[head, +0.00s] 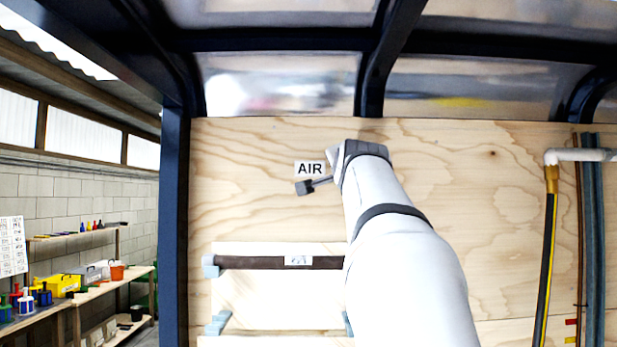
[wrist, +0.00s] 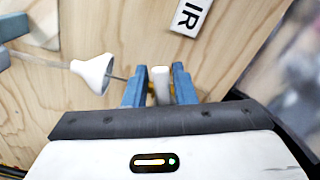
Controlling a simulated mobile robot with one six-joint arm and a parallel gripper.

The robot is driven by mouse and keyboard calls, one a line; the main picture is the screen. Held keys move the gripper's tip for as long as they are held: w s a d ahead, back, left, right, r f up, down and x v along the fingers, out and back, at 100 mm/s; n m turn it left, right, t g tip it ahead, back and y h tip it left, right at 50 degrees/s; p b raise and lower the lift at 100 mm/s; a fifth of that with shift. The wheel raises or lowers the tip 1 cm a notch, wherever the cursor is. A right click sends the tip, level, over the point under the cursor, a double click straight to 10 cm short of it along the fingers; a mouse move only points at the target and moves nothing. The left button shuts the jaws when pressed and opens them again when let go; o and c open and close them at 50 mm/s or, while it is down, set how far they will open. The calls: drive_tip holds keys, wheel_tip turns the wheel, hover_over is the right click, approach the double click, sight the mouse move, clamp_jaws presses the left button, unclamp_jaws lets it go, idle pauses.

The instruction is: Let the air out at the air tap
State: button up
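The white AIR label (head: 310,168) is on the plywood wall, left of my gripper (head: 336,155) in the head view, where my arm hides the tap and most of the fingers. The label also shows in part in the wrist view (wrist: 190,15). There, the two blue fingers of my gripper (wrist: 159,88) stand either side of a small white piece (wrist: 160,80), probably the air tap's handle. Brass shows beside it. Narrow gaps seem to remain between the fingers and the piece, so the gripper looks open around it.
A white cone on a thin rod (wrist: 95,72) is close left of the fingers in the wrist view. Below the label, a dark bar (head: 270,263) sits in blue-grey brackets. A hose (head: 547,250) hangs at the right. Shelves (head: 90,290) stand beyond the blue post (head: 173,220).

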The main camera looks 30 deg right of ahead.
drive_tip(key=shift+o, duration=1.1)
drive_tip(key=shift+a, duration=0.1)
drive_tip(key=b+v, duration=0.2)
drive_tip(key=v, duration=0.5)
drive_tip(key=shift+s+a+b, duration=0.2)
drive_tip(key=shift+s+b, duration=0.1)
drive_tip(key=shift+s, duration=0.05)
drive_tip(key=shift+c, duration=0.5)
